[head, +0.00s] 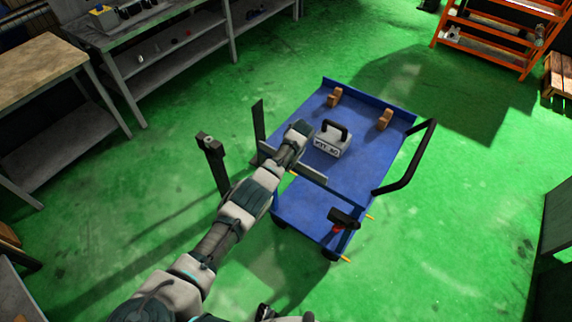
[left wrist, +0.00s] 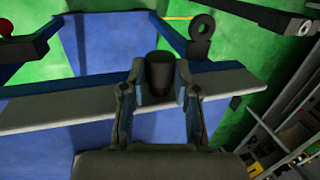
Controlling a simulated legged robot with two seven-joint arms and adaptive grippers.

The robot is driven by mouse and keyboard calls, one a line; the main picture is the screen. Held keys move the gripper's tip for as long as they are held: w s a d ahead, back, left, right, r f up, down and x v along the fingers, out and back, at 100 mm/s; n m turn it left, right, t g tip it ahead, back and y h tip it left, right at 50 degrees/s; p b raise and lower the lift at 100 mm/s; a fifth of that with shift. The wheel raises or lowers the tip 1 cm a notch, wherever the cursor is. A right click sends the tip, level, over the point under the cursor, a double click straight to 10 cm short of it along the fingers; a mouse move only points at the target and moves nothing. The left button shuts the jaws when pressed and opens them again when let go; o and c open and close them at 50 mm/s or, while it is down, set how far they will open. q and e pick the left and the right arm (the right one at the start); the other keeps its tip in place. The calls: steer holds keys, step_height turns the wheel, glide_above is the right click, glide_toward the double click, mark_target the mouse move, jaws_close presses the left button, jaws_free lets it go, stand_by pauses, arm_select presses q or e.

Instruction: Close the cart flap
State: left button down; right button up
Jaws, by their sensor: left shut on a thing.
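The blue cart (head: 300,205) stands on the green floor in the head view. A long pale grey strip with a blue edge, which looks like the cart flap (head: 313,174), crosses it beside my left arm. In the left wrist view this flap (left wrist: 60,108) runs from side to side behind the fingers. My left gripper (left wrist: 159,78) is shut on a dark round knob (left wrist: 159,70) at the flap's edge. In the head view my left wrist covers the grip. My right gripper is not clearly visible.
A grey case (head: 330,145) and two small brown blocks (head: 334,97) (head: 384,119) rest on the cart. A black handle (head: 412,160) rises at its right. Dark posts (head: 213,160) stand at its left.

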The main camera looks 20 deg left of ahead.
arm_select(q)
steer(key=shift+w+d+r, duration=0.1)
steer(key=shift+r, duration=0.05)
steer(key=c, duration=0.9)
jaws_free()
steer(key=shift+o, duration=0.2)
steer(key=shift+w+f, duration=0.15)
steer(key=shift+f, duration=0.05)
steer(key=shift+r, duration=0.15)
steer(key=v, duration=1.1)
steer(key=shift+d+r, duration=0.25)
steer(key=shift+r, duration=0.05)
